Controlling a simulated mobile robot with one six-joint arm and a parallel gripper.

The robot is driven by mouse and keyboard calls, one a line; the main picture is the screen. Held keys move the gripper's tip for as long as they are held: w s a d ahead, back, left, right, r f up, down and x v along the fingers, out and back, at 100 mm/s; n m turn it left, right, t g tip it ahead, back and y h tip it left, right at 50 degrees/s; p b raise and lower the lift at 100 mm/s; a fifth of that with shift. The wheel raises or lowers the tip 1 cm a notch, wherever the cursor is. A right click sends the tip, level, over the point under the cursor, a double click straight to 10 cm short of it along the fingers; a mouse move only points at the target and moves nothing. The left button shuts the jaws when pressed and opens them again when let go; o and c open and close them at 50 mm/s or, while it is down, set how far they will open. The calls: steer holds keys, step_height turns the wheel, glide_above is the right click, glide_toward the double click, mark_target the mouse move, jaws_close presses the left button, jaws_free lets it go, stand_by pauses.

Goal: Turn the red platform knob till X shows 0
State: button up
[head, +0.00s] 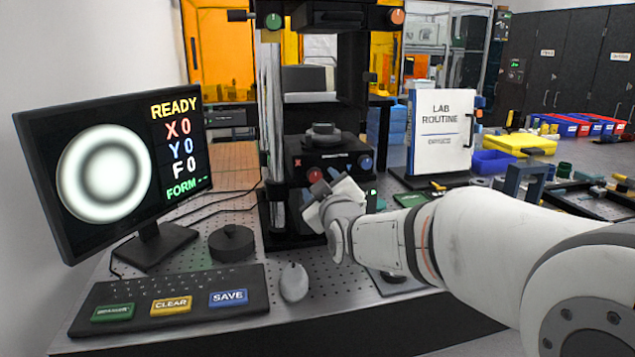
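The red platform knob (314,174) is on the lower left front of the black interferometer (340,163). My gripper (319,188) is right at the knob, just below and in front of it, and partly covers it. I cannot tell whether the fingers touch the knob or are open or shut. The monitor (115,165) at the left reads READY, X 0 in red, Y 0 in blue and F 0 in white. FORM shows dashes. A round pattern of light and dark rings fills its left side.
A blue knob (366,163) is to the right of the red one. A green knob (274,21) and an orange knob (397,16) are higher up. A keyboard (170,298), mouse (294,282) and dark round disc (231,243) are in front. A Lab Routine board (441,130) stands right.

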steer(key=shift+v, duration=1.65)
stand_by(0.5)
steer(key=s+d+f+m+g+h+p, duration=0.2)
steer(key=s+d+m+g+p, duration=0.3)
steer(key=s, duration=0.8)
steer(key=s+d+f+m+g+h+p, duration=0.3)
steer(key=s+d+f+m+g+p, duration=0.2)
steer(key=s, duration=0.9)
steer(key=d+g+p, duration=0.2)
steer(key=d+g, duration=0.2)
steer(key=d, duration=0.2)
steer(key=shift+s+d+m+g, duration=0.2)
steer(key=shift+m+g, duration=0.1)
steer(key=shift+g, duration=0.1)
